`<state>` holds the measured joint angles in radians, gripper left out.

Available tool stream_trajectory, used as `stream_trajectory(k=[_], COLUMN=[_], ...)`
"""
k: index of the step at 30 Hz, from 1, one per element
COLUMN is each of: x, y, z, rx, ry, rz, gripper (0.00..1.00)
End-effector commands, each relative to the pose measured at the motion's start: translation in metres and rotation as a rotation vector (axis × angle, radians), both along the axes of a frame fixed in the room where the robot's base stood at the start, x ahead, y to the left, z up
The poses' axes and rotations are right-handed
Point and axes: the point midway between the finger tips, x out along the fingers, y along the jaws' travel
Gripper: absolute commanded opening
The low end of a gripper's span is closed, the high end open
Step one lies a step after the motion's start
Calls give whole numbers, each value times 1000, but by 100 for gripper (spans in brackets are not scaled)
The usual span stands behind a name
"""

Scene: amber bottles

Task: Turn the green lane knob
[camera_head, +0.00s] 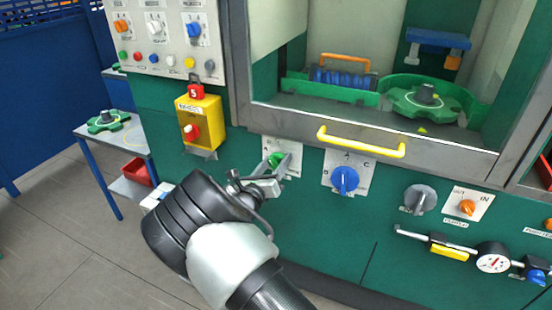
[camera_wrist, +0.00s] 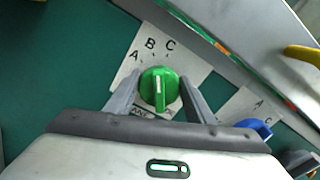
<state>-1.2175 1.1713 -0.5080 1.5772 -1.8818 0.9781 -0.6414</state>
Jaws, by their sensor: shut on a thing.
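The green lane knob (camera_wrist: 158,89) sits on a white plate (camera_wrist: 186,57) marked A, B and C in the wrist view. Its raised grip runs from the middle of the knob toward the bottom of the picture. My gripper (camera_wrist: 160,97) has one finger on each side of the knob and is shut on it. In the head view the knob (camera_head: 275,160) is partly hidden by my gripper (camera_head: 277,168), at the green panel below the window.
A blue knob (camera_head: 345,180) on its own plate is close to the right. A yellow bar handle (camera_head: 361,143) sticks out above. A yellow box (camera_head: 201,124) with a red switch is at the left. A grey knob (camera_head: 420,198) is farther right.

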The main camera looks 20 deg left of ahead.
Motion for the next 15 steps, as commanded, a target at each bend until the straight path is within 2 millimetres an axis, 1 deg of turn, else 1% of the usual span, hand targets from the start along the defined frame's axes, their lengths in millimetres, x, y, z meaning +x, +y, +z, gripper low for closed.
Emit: stream_trajectory(k=[6,15], x=[0,0], y=[0,1], z=[1,-1], rx=[-113,-175], ry=[10,15], rz=[0,0], gripper=[27,27])
